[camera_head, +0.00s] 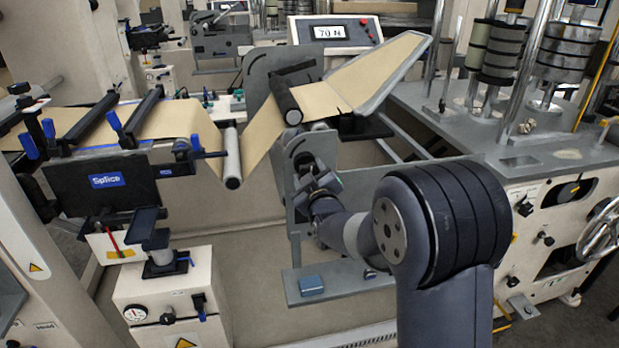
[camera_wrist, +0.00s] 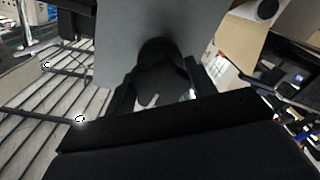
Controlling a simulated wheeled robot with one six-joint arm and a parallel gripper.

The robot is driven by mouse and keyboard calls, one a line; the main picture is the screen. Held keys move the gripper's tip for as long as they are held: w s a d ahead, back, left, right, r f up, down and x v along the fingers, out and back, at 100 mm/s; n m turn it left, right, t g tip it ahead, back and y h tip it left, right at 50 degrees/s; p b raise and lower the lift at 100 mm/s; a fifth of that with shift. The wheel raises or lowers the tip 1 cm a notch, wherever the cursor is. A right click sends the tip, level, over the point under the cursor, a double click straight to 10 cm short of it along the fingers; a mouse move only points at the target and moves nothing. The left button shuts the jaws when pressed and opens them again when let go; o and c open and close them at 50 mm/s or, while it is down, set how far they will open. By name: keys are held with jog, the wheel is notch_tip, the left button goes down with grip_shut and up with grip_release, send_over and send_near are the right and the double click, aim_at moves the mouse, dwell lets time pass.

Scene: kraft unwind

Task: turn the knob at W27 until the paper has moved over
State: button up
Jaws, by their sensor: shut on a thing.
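The dark knob (camera_wrist: 158,72) stands on a grey plate (camera_wrist: 112,45) in the wrist view, with a small pale mark on it. My gripper (camera_wrist: 155,95) is shut on the knob, one finger on each side of it. In the head view my gripper (camera_head: 318,185) is at the grey side plate below the rollers, and the knob is hidden there. The brown paper (camera_head: 262,130) runs from the splice table, under a low roller (camera_head: 232,158), up past a dark roller (camera_head: 286,100) and onto a sloping tray (camera_head: 412,72). No W27 label is readable.
A display (camera_head: 329,32) reads 70 N behind the tray. The black Splice unit (camera_head: 110,188) stands at the left. A grey machine bench (camera_head: 450,105) with metal posts is at the right. A blue block (camera_head: 311,285) lies on a ledge below my gripper.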

jog(key=shift+m+b, duration=1.95)
jog(key=shift+m, duration=0.25)
jog(key=shift+f, duration=0.1)
jog(key=shift+m+b, duration=1.75)
jog(key=shift+m, duration=0.05)
jog(key=shift+m+b, duration=0.85)
jog(key=shift+m, duration=0.15)
jog(key=shift+m+b, duration=1.45)
jog(key=shift+m, duration=0.05)
jog(key=shift+m+b, duration=1.15)
jog(key=shift+m, duration=0.05)
